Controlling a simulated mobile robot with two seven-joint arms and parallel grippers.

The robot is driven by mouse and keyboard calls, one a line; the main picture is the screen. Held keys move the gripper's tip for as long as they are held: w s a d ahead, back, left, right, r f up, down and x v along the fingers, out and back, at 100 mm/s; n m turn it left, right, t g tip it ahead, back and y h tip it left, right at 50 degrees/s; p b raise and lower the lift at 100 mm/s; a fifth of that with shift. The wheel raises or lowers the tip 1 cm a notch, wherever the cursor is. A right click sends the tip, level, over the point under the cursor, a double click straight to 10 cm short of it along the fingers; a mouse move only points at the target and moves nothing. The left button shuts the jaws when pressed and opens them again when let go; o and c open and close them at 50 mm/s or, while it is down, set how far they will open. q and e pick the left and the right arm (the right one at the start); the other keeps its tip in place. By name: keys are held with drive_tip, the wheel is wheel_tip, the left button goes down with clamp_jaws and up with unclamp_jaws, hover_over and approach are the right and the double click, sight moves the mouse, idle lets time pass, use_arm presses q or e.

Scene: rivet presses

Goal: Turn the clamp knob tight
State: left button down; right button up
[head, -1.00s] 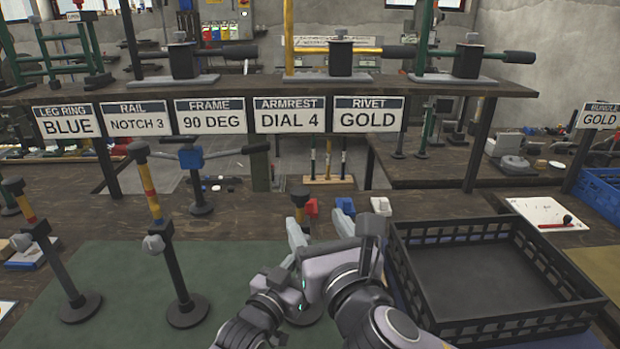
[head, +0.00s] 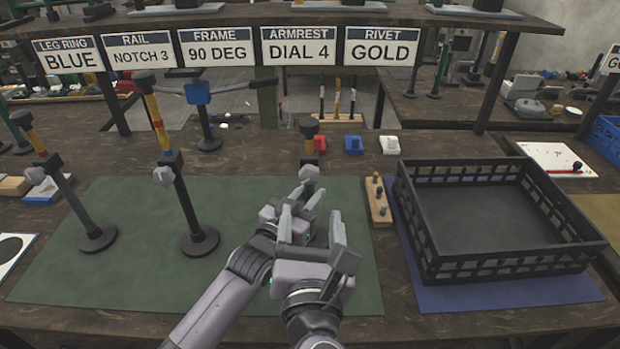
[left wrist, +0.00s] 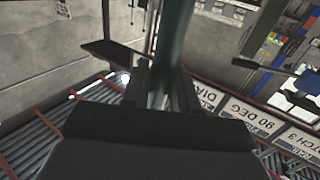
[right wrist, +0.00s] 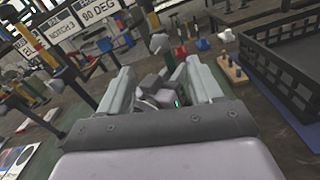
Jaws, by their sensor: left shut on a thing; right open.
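Three upright posts stand on round bases, each with a grey clamp knob: the left post's knob (head: 53,163), the middle post's knob (head: 163,176) and the right post's knob (head: 309,173). My left gripper (head: 308,192) is shut at this post, below or at the knob. A dark green tube (left wrist: 172,50) runs between its fingers in the left wrist view. My right gripper (head: 310,226) is open in front of it; my left gripper's body (right wrist: 158,92) shows between its fingers.
A black crate (head: 425,262) stands on a blue mat at right. A wooden peg strip (head: 378,201) lies beside it. Red (head: 353,144), blue (head: 324,143) and white (head: 389,145) blocks sit behind. A shelf with signs crosses the back. The green mat (head: 120,280) is clear at front left.

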sight(310, 177)
drive_tip(key=w, duration=1)
drive_tip(key=c, duration=1)
